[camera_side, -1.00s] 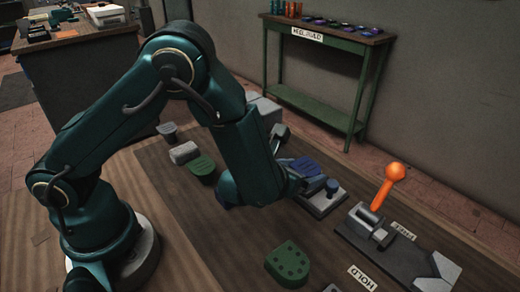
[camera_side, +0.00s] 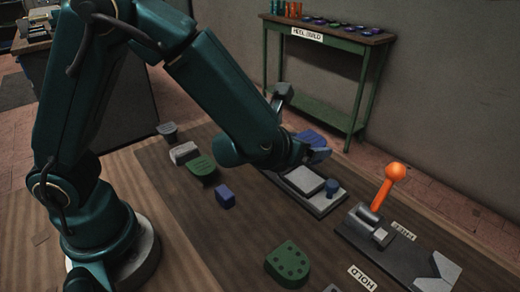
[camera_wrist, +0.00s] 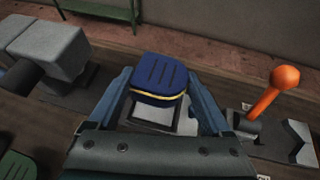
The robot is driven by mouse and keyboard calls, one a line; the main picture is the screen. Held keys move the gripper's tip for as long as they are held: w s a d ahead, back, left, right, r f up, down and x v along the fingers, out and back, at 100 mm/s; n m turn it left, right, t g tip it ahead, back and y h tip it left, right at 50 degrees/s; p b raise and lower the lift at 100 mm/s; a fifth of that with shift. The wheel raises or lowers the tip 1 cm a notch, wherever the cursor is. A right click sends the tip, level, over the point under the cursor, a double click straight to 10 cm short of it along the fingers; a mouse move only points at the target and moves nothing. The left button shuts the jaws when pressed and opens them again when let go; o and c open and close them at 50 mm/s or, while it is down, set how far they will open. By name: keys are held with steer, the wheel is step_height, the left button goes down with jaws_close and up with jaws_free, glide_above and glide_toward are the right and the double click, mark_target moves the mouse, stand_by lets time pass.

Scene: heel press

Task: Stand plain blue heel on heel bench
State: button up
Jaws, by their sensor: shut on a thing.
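My gripper (camera_wrist: 160,88) is shut on a blue heel (camera_wrist: 160,76), which has grooves on top and a yellow line along its near edge. In the side view, my gripper (camera_side: 305,150) holds the blue heel (camera_side: 316,139) above a grey plate fixture (camera_side: 300,180) with a blue knob. The heel looks clear of the plate, slightly tilted. A green table (camera_side: 345,38) against the wall has a sign that seems to begin with HEEL and several coloured pieces on top; I cannot tell whether it is the heel bench.
An orange-knobbed lever press (camera_side: 385,205) stands to the right, near PRESS and HOLD labels. A green heel with holes (camera_side: 288,263) lies in front. A small blue block (camera_side: 225,196), a grooved green heel (camera_side: 202,168) and grey pieces (camera_side: 184,152) lie left of the plate.

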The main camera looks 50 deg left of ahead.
step_height(320, 180, up, 3)
steer(key=shift+f, duration=0.1)
steer(key=s+a+r+n+g+y, duration=0.1)
steer(key=s+a+r+n+y, duration=0.3)
steer(key=s+a+r, duration=0.2)
steer(key=s+a, duration=0.1)
steer(key=s, duration=0.1)
steer(key=shift+s+g, duration=0.3)
steer(key=s+a+f+n+g+y, duration=0.1)
steer(key=s+n+g+y, duration=0.1)
steer(key=n, duration=0.1)
steer(key=s+a+f+n+g+y, duration=0.1)
steer(key=s+a+n+g, duration=0.1)
steer(key=n+g, duration=0.1)
steer(key=s+a+f+n+g+y, duration=0.1)
steer(key=s+f+n+g+y, duration=0.1)
steer(key=n, duration=0.1)
steer(key=shift+s+a+g+y, duration=0.25)
steer(key=shift+g+y, duration=0.05)
steer(key=s+f+n+g+h, duration=0.2)
steer(key=s+f+n+g, duration=0.1)
steer(key=s+n+g, duration=0.55)
steer(key=n+t+h, duration=0.4)
steer(key=n+h, duration=1.8)
steer(key=n, duration=0.7)
glide_above(252, 228)
step_height(252, 228, down, 7)
steer(key=shift+r, duration=0.1)
steer(key=shift+f, duration=2)
